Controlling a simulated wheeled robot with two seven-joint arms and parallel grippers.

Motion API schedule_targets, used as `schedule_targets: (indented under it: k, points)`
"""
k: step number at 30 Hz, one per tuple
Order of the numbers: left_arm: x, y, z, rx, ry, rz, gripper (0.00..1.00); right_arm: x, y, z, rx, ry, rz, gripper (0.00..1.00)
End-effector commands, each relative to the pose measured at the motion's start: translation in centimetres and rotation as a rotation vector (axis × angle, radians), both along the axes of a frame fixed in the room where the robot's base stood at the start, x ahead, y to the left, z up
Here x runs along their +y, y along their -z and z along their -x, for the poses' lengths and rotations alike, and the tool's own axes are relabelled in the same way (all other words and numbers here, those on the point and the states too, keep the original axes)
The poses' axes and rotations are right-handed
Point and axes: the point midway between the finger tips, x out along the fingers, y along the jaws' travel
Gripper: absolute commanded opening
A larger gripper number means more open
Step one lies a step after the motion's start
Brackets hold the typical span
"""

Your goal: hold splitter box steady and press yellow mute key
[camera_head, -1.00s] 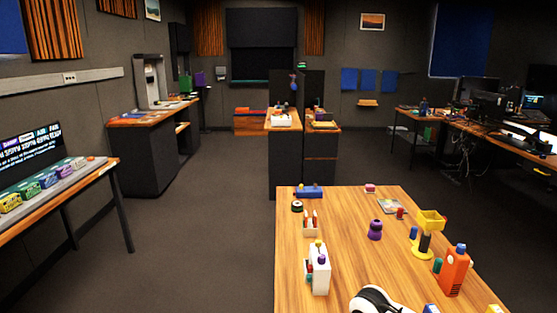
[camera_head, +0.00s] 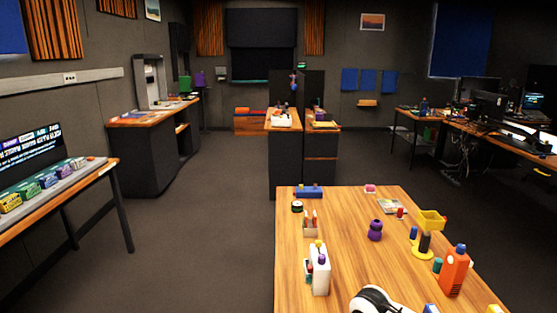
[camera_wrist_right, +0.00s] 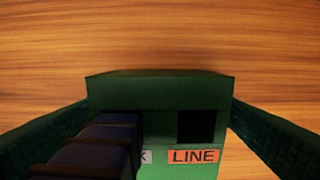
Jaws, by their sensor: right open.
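In the right wrist view, a green box (camera_wrist_right: 178,92) with an orange LINE label (camera_wrist_right: 193,156) sits over a wood-grained surface. It has a dark square opening and a row of dark ridged parts on its left; it may be the splitter box. My right gripper (camera_wrist_right: 161,104) is open, with one dark green finger on each side of the box. I cannot tell whether the fingers touch it. I cannot make out a yellow mute key in the right wrist view.
In the head view, the wooden table (camera_head: 345,225) holds an orange bottle (camera_head: 455,270), a white box (camera_head: 320,275), a purple object (camera_head: 375,230) and a yellow-topped stand (camera_head: 430,220). A side table at left holds coloured boxes (camera_head: 48,180). Open floor (camera_head: 200,240) lies between them.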

Motion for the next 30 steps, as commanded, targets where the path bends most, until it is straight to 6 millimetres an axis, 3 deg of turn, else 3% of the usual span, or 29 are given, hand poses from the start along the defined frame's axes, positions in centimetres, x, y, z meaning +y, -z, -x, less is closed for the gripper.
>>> schedule_targets:
  k: [5,15,21,30]
  points:
    - [0.0,0.0,0.0,0.0,0.0,0.0,0.0,0.0,-1.0,-0.1,-0.003,-0.001,0.0,0.89]
    - [0.0,0.0,0.0,0.0,0.0,0.0,0.0,0.0,-7.8,-0.2,-0.006,-0.001,0.0,0.89]
    - [0.0,0.0,0.0,0.0,0.0,0.0,0.0,0.0,-10.9,-0.1,-0.003,0.0,0.0,0.89]
    - [0.0,0.0,0.0,0.0,0.0,0.0,0.0,0.0,-12.0,0.0,0.0,0.0,0.0,0.89]
